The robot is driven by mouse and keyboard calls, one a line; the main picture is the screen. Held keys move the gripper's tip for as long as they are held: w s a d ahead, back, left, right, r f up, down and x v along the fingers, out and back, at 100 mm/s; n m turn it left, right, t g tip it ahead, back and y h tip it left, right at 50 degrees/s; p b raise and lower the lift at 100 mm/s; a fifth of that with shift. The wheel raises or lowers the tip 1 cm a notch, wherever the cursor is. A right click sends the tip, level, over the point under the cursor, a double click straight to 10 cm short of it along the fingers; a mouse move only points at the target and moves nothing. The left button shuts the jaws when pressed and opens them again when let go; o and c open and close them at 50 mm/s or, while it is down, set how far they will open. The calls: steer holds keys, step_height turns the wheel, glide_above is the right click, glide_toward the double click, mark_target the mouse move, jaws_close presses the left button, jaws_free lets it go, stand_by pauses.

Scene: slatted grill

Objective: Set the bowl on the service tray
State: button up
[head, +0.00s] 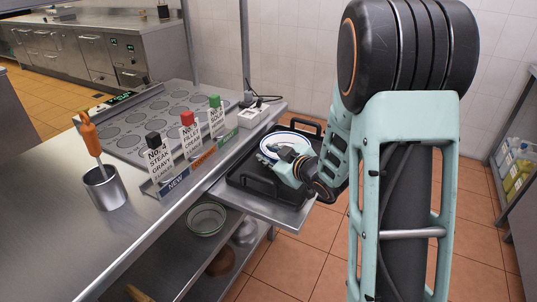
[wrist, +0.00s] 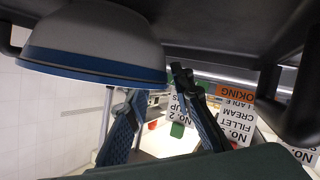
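The bowl (head: 286,143), white with a blue rim, sits upright in the black service tray (head: 262,190) at the side of the counter. In the wrist view, which is upside down, the bowl (wrist: 95,40) shows grey with a blue band, its base against the dark tray (wrist: 225,20). My gripper (head: 289,158) is at the bowl's near side and hides part of it. In the wrist view its two fingers (wrist: 160,80) stand apart close to the rim, with nothing clearly gripped between them. Whether a finger touches the rim cannot be told.
The tray has raised handles (head: 308,126) at its ends. A metal pot with an orange-handled utensil (head: 104,187) stands on the counter. Another bowl (head: 206,219) is on the shelf below.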

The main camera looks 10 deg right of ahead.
steer(key=shift+r, duration=0.15)
steer(key=shift+s+d+r, duration=0.1)
steer(key=shift+s+d, duration=0.05)
steer(key=shift+s, duration=0.05)
steer(key=p+v, duration=0.1)
steer(key=v, duration=1)
steer(key=shift+s, duration=0.2)
steer(key=shift+r, duration=0.1)
